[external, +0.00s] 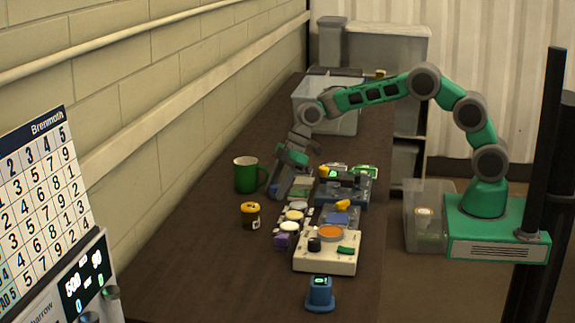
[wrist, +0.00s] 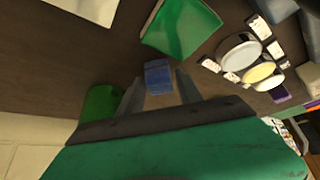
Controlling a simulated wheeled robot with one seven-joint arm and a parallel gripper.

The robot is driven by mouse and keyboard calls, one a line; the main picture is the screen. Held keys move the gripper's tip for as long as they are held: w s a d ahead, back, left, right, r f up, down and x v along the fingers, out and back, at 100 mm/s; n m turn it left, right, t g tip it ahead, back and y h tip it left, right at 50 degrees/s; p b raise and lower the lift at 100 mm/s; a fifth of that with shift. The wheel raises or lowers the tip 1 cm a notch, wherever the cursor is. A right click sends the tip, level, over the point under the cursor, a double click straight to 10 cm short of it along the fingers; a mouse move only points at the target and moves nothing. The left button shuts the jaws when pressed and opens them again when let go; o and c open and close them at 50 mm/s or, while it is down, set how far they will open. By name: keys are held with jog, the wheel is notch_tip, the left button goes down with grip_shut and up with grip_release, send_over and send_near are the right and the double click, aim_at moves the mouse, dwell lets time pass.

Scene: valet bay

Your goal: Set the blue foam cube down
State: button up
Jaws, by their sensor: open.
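The blue foam cube (wrist: 158,77) rests on the dark bench top, and in the wrist view it lies between and just past my fingertips. A small blue patch of the cube (external: 274,189) shows beside my gripper in the external view. My gripper (wrist: 159,90) is open, with one finger on each side of the cube and a gap visible near them. In the external view my gripper (external: 283,190) points down at the bench, partly hiding the cube. I cannot tell whether either finger touches the cube.
A green mug (external: 248,175) stands close on the left. A green-topped block (wrist: 182,28), a row of pale discs (external: 294,215) and a beige dial box (external: 330,250) crowd the right. A yellow-lidded jar (external: 250,215) stands nearer. The near-left bench is clear.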

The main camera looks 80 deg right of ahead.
grip_shut()
dwell(0.3)
